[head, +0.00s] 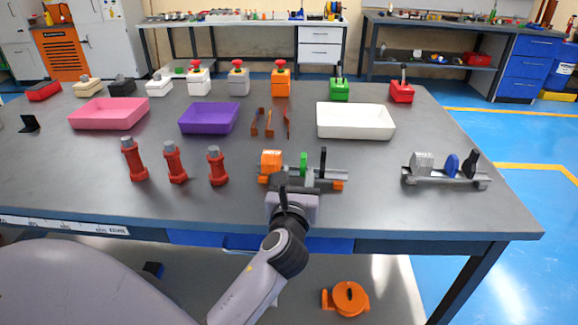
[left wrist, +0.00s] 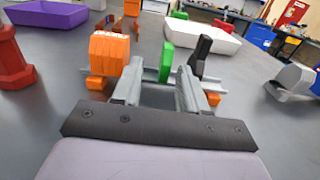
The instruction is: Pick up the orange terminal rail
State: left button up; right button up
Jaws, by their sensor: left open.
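The orange terminal rail (head: 327,175) lies near the front edge of the grey table. It is a grey rail on orange feet, carrying an orange block (head: 271,161), a green piece (head: 304,164) and a black lever (head: 323,162). My left gripper (head: 291,183) is at the near side of this rail, overlapping it in the head view. In the left wrist view the gripper (left wrist: 159,88) is open, with the rail's green piece (left wrist: 166,62) seen between its two fingers. The fingers hide part of the rail; I cannot tell whether they touch it. My right gripper is not in view.
A similar rail with grey feet (head: 446,179) lies to the right. Three red posts (head: 175,163) stand to the left. Behind are pink (head: 110,114), purple (head: 209,119) and white (head: 355,122) trays, copper bent strips (head: 269,123) and a row of button boxes.

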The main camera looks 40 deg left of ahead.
aim_at(303, 166)
pick_arm(q)
jog(key=x, duration=0.5)
jog(key=shift+w+d+r, duration=0.2)
jog(key=shift+w, duration=0.3)
grip_shut()
